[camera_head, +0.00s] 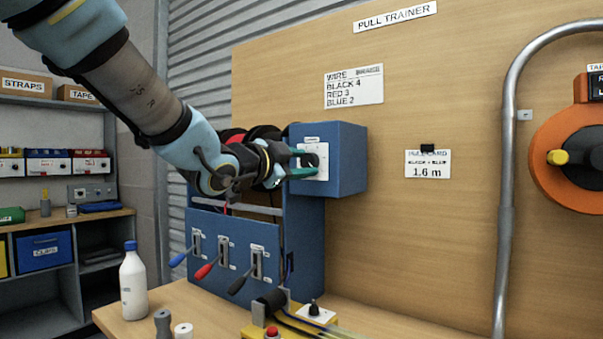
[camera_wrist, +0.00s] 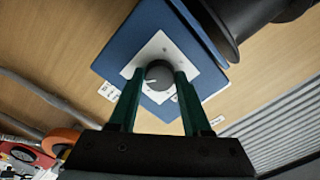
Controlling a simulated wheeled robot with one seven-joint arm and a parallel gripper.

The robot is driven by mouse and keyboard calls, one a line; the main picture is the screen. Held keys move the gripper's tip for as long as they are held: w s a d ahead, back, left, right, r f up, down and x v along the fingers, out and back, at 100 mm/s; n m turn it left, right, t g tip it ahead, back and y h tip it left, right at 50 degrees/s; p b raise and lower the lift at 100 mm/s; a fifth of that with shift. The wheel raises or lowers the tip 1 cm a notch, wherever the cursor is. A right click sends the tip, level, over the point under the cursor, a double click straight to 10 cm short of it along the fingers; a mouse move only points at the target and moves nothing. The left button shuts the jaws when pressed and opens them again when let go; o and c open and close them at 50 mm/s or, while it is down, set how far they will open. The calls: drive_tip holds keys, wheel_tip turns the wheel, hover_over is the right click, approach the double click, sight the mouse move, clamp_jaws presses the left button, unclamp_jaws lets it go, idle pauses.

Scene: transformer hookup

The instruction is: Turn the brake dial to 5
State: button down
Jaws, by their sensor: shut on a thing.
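The brake dial (camera_wrist: 158,71) is a dark round knob with a pale pointer line, on a white plate (camera_wrist: 148,53) fixed to a blue box (camera_head: 348,160). The pointer aims toward the lower left in the wrist view. The scale marks are too small to read. My gripper (camera_wrist: 159,76) has its two green fingers on either side of the dial and is shut on it. In the head view my gripper (camera_head: 311,163) reaches the box's white face from the left, and its fingers partly cover the dial.
Below stand blue (camera_head: 178,259), red (camera_head: 204,270) and black (camera_head: 238,284) levers on a blue panel. Dark spools (camera_head: 264,132) sit close behind my wrist. A white bottle (camera_head: 133,285) stands at the table's left. A wire card (camera_head: 354,87) and metal pipe (camera_head: 506,190) are on the board.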

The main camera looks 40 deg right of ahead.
idle(0.4)
drive_tip(key=shift+c, duration=1.8)
unclamp_jaws()
drive_tip(key=v, duration=1)
drive_tip(key=shift+a+b, duration=0.35)
drive_tip(key=shift+b, duration=0.1)
